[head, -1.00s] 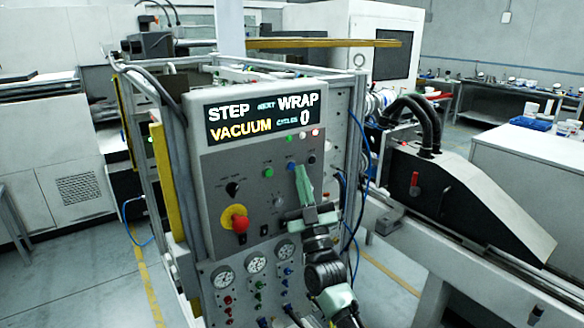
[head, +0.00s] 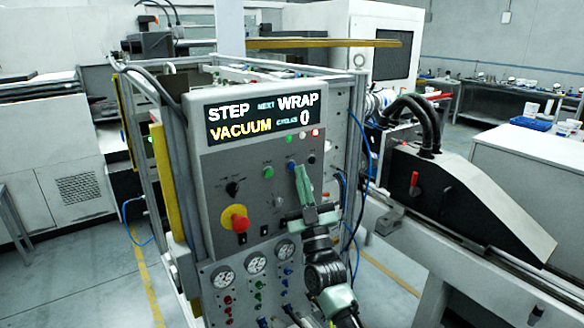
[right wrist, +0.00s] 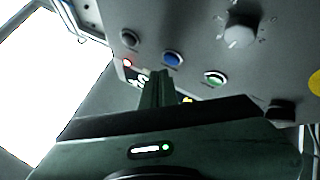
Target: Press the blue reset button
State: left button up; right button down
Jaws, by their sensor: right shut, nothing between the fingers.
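The blue reset button (head: 290,165) is on the grey control panel, between a green button (head: 268,172) and a dark button (head: 311,159). In the right wrist view the blue button (right wrist: 173,59) shows whole in its light ring. My right gripper (head: 300,169) is shut and empty, with its green fingers pointing up at the panel. Its tips are just right of the blue button in the head view. In the right wrist view the fingertips (right wrist: 156,74) appear just below the button. I cannot tell how wide the gap is. My left gripper is not in view.
A display (head: 263,117) above the buttons reads STEP NEXT WRAP, VACUUM CYCLES 0. A red emergency-stop knob (head: 240,223) on yellow and a black rotary knob (head: 233,188) are on the panel's left. Gauges (head: 256,262) sit below. Blue cables (head: 357,180) run along the right side.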

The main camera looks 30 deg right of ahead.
jog(key=shift+w, duration=0.15)
jog(key=shift+w, duration=0.3)
jog(key=shift+w+b, duration=0.35)
jog(key=shift+b, duration=0.05)
dwell(0.6)
jog(key=shift+s, duration=0.1)
jog(key=shift+s+p, duration=0.4)
jog(key=shift+s, duration=0.3)
jog(key=s+p, duration=0.1)
jog(key=s, duration=0.1)
jog(key=s+p, duration=0.1)
jog(key=s, duration=0.2)
jog(key=shift+d, duration=0.2)
